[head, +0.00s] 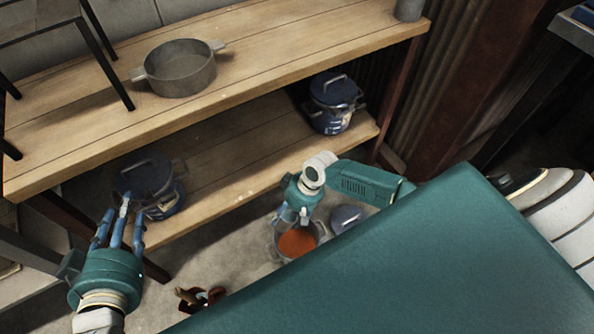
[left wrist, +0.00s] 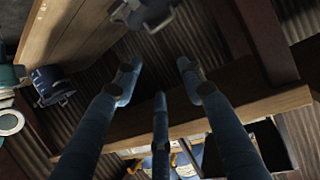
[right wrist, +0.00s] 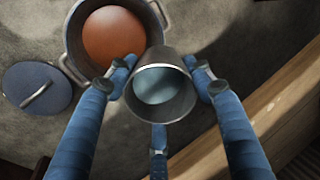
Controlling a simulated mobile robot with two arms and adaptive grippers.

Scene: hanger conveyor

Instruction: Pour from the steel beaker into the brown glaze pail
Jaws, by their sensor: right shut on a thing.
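In the right wrist view my right gripper (right wrist: 163,80) is shut around the steel beaker (right wrist: 160,57), which holds a pale blue-grey content. The pail (right wrist: 73,42) with orange-brown glaze lies just past the beaker's rim and is partly covered by it. In the head view the pail (head: 321,231) stands on the floor directly under my right gripper (head: 294,218); the gripper largely hides the beaker there. No stream shows. My left gripper (head: 124,203) is open and empty, in front of a dark-lidded blue pot (head: 145,180). Its spread fingers (left wrist: 158,85) show in the left wrist view.
A blue-grey lid (right wrist: 37,86) lies on the floor beside the pail. A wooden bench has a lower shelf (head: 222,170) with another lidded blue pot (head: 333,103). A wide steel pan (head: 180,75) stands on the top. Dark reddish-brown items (head: 200,298) lie on the floor.

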